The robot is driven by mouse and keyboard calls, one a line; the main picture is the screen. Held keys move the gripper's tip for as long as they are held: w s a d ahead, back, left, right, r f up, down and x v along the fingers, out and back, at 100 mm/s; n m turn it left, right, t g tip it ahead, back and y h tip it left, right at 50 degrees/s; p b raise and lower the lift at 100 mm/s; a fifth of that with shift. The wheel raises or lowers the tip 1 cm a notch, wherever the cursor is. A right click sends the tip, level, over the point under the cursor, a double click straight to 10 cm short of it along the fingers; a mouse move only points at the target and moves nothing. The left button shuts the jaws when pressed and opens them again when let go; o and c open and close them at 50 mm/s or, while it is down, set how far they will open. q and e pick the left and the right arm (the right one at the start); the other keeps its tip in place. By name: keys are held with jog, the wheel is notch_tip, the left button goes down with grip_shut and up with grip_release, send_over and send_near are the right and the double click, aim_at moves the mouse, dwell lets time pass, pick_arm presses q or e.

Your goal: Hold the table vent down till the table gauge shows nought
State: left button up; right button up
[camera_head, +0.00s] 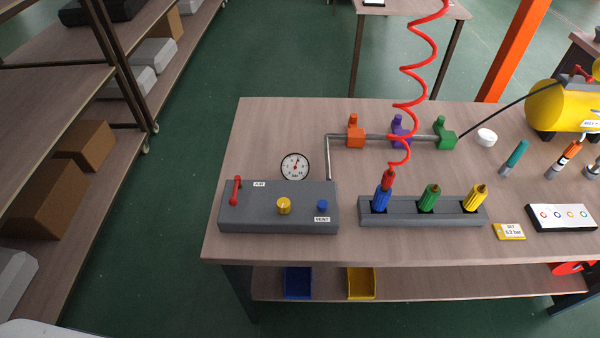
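The table vent is a small blue button (322,206) on the front right of a grey control box (262,217), beside a "VENT" label. The table gauge (295,167) is a round white dial behind the box; its red needle points roughly upward, but its numbers are too small to read. A yellow knob (284,206) sits left of the vent, and a red lever (236,190) stands by the "AIR" label. Neither of my grippers is in view, and nothing touches the vent.
A grey rack (400,219) holds blue, green and yellow fittings; a red coiled hose (411,104) hangs to the blue one. A pipe with coloured valves (356,137) runs behind. A yellow tank (560,106) stands at right.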

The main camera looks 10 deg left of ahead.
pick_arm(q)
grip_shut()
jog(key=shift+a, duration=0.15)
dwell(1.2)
